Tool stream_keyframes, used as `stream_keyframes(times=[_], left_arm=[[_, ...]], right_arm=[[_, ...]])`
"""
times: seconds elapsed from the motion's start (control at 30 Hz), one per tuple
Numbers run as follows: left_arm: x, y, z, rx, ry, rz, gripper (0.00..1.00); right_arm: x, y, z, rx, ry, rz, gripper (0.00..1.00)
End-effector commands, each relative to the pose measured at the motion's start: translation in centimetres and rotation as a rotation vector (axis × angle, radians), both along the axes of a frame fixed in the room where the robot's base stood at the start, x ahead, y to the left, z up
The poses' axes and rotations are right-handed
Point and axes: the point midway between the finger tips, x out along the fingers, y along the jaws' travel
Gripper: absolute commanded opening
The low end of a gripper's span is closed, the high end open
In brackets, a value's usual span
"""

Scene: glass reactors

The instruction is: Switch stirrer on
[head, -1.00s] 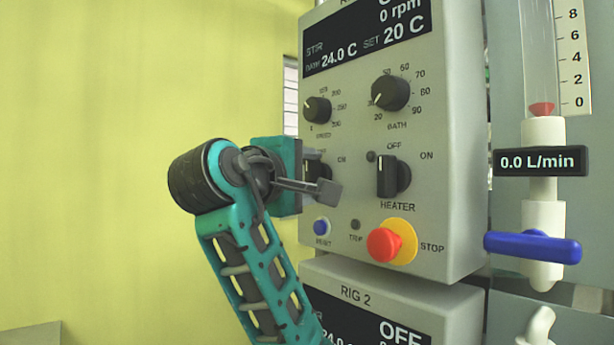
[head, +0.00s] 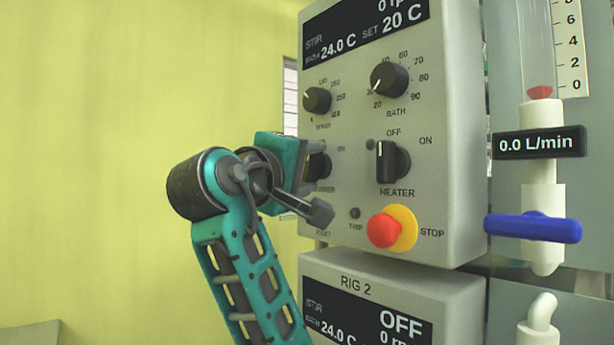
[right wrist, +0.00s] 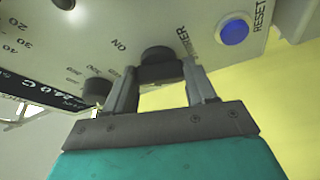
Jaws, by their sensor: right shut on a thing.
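The stirrer switch is a black rotary knob (head: 320,166) at the left of the upper grey control panel (head: 440,190), beside an ON mark. It also shows in the right wrist view (right wrist: 158,62), between the two grey fingers. My right gripper (right wrist: 161,78) is shut on this knob, one finger on each side. In the head view one finger points down and right across the panel and hides the reset button. The panel's display (head: 365,30) reads 24.0 C, set 20 C and 0 rpm. My left gripper is not in view.
The heater knob (head: 392,162) and red stop button (head: 384,230) lie right of the gripper. The speed knob (head: 317,100) and bath knob (head: 389,79) are above. A blue reset button (right wrist: 234,32) is near one finger. A blue-handled valve (head: 533,227) is farther right.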

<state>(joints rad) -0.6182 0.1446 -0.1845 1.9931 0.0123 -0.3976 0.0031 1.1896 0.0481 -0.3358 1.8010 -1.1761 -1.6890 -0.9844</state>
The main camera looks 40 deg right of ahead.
Motion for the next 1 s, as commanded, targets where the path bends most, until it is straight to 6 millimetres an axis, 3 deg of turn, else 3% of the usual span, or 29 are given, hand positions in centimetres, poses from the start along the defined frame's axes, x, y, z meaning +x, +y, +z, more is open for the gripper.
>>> stream_keyframes(times=[0.5, 1.0], left_arm=[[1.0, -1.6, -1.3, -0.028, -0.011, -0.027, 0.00], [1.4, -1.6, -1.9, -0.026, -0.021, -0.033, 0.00]], right_arm=[[0.2, 0.1, -0.6, 0.037, -0.468, 0.001, 0.25], [0.3, 0.1, -0.4, 0.057, -0.708, 0.000, 0.25]])
